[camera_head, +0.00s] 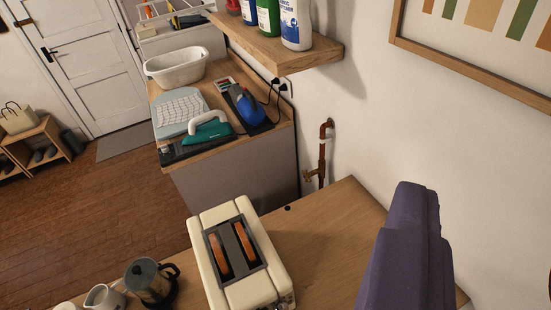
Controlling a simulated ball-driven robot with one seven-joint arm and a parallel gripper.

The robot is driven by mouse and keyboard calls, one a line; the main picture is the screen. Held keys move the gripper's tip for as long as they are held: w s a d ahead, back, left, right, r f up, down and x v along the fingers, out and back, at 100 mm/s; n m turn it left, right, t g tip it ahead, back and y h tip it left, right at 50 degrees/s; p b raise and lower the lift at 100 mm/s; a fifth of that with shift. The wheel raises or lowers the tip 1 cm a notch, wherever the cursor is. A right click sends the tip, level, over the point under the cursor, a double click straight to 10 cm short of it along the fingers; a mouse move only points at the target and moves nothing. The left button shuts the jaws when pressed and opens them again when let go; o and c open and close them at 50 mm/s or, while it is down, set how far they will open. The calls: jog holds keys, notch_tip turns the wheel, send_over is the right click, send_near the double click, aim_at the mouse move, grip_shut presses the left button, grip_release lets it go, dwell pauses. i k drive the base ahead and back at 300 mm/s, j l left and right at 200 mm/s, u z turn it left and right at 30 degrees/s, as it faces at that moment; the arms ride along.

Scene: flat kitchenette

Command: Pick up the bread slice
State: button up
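Two browned bread slices stand upright in the slots of a cream toaster (205,285). The left slice (218,255) and the right slice (244,240) show only their top edges; the rest is hidden inside the slots. The toaster stands on a wooden counter (315,240) at the bottom middle of the view.
A black press pot (150,282) and a white jug (104,297) stand left of the toaster. A large purple shape covers the counter's right part. Behind are a copper pipe (323,155), a side counter with an iron (209,132), and a shelf (285,48) with bottles.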

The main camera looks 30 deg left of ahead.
aim_at(222, 257)
jog(key=k+j+u, duration=0.1)
jog(key=k+u, duration=0.25)
jog(key=k+j+u, duration=0.15)
jog(key=u, duration=0.2)
jog(key=k+u, duration=0.35)
jog(key=u, duration=0.15)
